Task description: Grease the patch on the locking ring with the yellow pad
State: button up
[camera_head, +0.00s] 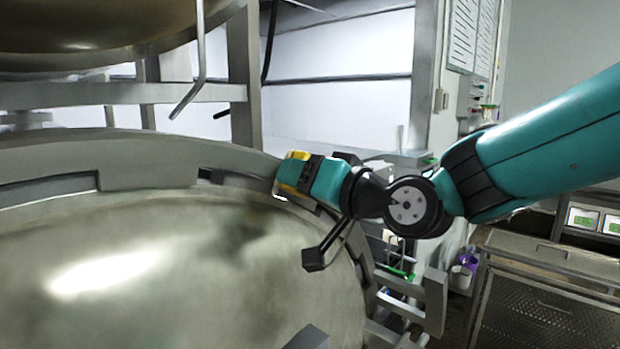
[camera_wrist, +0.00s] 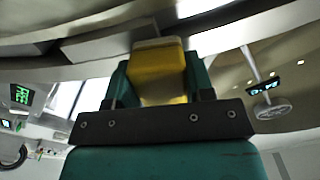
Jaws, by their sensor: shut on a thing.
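The yellow pad (camera_head: 293,172) is between the fingers of my gripper (camera_head: 301,180), which is shut on it. In the wrist view the pad (camera_wrist: 158,72) sits between the two teal fingers, its top end close under the grey ring metal. The locking ring (camera_head: 150,160) is the broad grey band around the large domed door. The pad is at the ring's right part in the head view; whether it touches cannot be told. I cannot make out the patch; the gripper and pad may hide it.
The shiny domed door (camera_head: 150,270) fills the lower left. A bent metal rod (camera_head: 198,70) hangs above the ring. A grey frame post (camera_head: 244,80) stands behind. A perforated metal cart (camera_head: 555,300) is at the lower right. A black lever (camera_head: 318,258) sticks out below my wrist.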

aim_at(255, 164)
jog(key=shift+s+a+r+p, duration=0.55)
jog(key=shift+s+a, duration=0.1)
jog(key=shift+s, duration=0.15)
jog(key=shift+s+a+r+p, duration=0.4)
jog(key=shift+s+a+r, duration=0.1)
jog(key=shift+s+a, duration=0.2)
jog(key=shift+s+a+r+p, duration=0.5)
jog(key=shift+s+a+r, duration=0.1)
jog(key=shift+s, duration=0.25)
jog(key=shift+f, duration=0.15)
jog(key=shift+b, duration=0.45)
